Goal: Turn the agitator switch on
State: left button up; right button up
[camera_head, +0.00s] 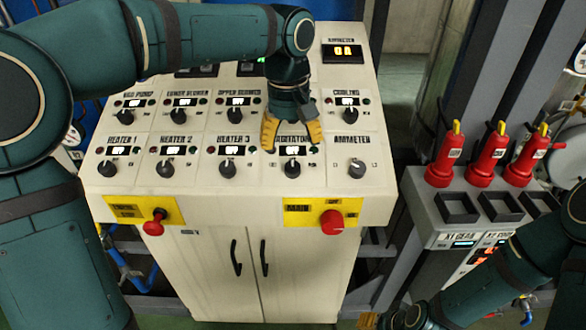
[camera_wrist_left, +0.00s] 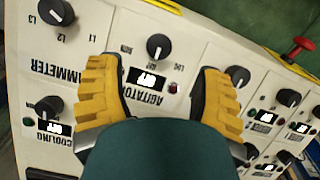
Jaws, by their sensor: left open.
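The agitator switch is a black rotary knob (camera_head: 292,168) in the lower row of the control panel (camera_head: 320,190), below a small lit display. In the left wrist view the agitator knob (camera_wrist_left: 158,47) shows upside down, with its display (camera_wrist_left: 147,79) and a red lamp beside it. My left gripper (camera_head: 292,136) is open above the agitator label, its yellow fingers pointing at the panel. In the left wrist view the open fingers (camera_wrist_left: 157,85) stand on either side of the agitator display, with nothing between them. My right gripper (camera_head: 370,320) shows only partly at the bottom edge.
Neighbouring knobs are heater 3 (camera_head: 228,168) on the left and the ammeter (camera_head: 357,168) on the right. Red torch-like devices (camera_head: 487,155) stand at the right.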

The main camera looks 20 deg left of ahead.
aim_at(293, 167)
pick_arm(q)
notch_tip(293, 167, down, 8)
jog(key=shift+w+d+r+b, duration=0.15)
jog(key=shift+r+b, duration=0.1)
jog(key=shift+b, duration=0.15)
grip_shut()
